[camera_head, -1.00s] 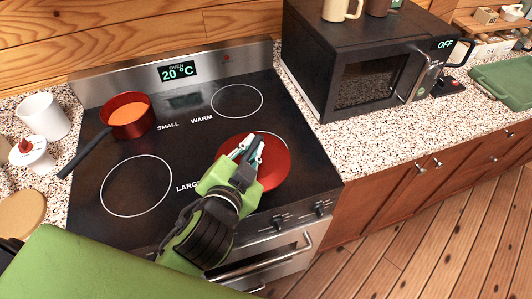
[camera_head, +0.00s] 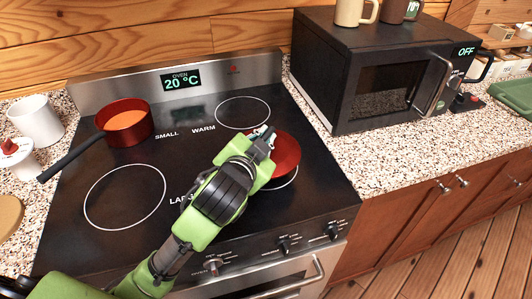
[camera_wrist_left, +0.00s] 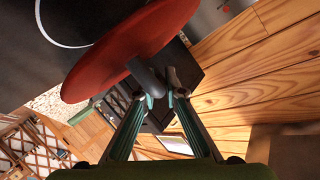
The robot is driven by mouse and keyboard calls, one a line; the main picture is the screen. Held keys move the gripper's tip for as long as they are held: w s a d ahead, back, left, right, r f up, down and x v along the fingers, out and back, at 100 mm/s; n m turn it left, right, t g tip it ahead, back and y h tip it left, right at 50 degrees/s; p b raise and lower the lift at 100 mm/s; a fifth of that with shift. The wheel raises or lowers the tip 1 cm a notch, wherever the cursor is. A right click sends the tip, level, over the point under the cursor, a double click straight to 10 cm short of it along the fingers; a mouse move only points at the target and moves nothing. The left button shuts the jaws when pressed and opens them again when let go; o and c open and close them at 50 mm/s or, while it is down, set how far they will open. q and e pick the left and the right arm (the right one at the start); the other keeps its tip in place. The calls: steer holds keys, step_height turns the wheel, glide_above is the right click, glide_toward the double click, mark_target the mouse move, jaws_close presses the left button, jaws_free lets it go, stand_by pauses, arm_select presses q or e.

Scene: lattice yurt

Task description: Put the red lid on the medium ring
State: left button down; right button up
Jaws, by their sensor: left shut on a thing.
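The red lid (camera_head: 286,152) is over the front-right part of the black stovetop (camera_head: 195,155), seen tilted in the head view. My left gripper (camera_head: 264,136) is shut on its dark knob. In the left wrist view the lid (camera_wrist_left: 130,45) also stands tilted, its knob (camera_wrist_left: 148,78) between the fingertips (camera_wrist_left: 164,90). Part of a white ring (camera_head: 284,182) shows below the lid; the rest is hidden, and no label for it is visible. I cannot tell whether the lid's edge touches the stove. My right gripper is not in view.
A red pot (camera_head: 128,122) with orange contents sits at the stove's back left, its black handle (camera_head: 75,157) pointing front-left. The large ring (camera_head: 125,197) and warm ring (camera_head: 242,112) are bare. A microwave (camera_head: 385,75) stands on the speckled counter (camera_head: 370,155) at right.

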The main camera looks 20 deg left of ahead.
mark_target(265, 139)
arm_select(q)
steer(key=shift+w+a+f, duration=0.25)
steer(key=shift+w+f, duration=0.75)
steer(key=shift+f, duration=0.15)
steer(key=f, duration=0.4)
steer(key=shift+w, duration=0.4)
steer(key=c, duration=2.1)
jaws_free()
steer(key=shift+f, duration=0.15)
